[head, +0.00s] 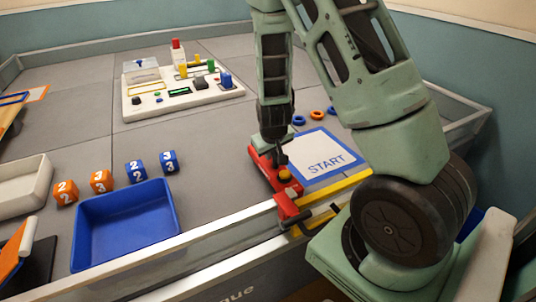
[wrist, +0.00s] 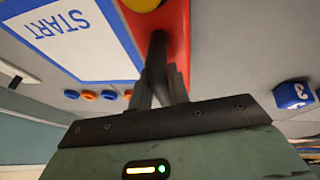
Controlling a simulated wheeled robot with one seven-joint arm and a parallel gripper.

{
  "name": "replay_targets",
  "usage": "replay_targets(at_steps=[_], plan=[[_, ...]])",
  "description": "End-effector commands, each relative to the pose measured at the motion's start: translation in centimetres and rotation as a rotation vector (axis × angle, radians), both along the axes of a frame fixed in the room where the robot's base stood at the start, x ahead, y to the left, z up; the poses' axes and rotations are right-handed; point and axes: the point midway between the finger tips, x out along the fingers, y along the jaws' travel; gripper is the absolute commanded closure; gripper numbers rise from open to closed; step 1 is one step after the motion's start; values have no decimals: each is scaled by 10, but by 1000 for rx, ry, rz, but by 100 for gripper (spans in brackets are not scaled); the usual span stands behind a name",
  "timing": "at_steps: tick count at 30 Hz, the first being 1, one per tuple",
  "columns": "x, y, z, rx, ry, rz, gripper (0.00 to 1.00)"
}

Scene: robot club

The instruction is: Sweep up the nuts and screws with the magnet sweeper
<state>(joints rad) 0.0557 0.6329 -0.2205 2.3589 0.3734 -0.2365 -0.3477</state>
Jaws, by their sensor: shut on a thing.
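The magnet sweeper appears to be the red body (head: 262,166) with a yellow knob (head: 285,175) and a black handle, at the table's front edge beside the START mat. My gripper (head: 279,150) is shut on its dark handle. In the wrist view the fingers (wrist: 165,90) close around the black handle, with the red body (wrist: 175,30) beyond. Part of the sweeper is hidden by my arm. Small blue and orange rings (head: 316,115) lie behind the START mat; they also show in the wrist view (wrist: 89,94).
A blue tray (head: 125,190) stands at the front left, with blue and orange numbered cubes (head: 102,181) behind it. A white tray (head: 22,178) is at far left. A board with coloured blocks (head: 140,112) stands at the back. The START mat (head: 325,145) has a blue border. Bare grey table lies left of the sweeper.

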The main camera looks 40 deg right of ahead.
Motion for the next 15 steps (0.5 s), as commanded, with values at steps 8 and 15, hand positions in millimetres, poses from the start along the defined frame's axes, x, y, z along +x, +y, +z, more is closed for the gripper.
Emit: replay_targets(at_steps=[8,15], plan=[[-4,-13,0,-1,-3,-3,100],[-7,-24,0,-1,-2,-3,100]])
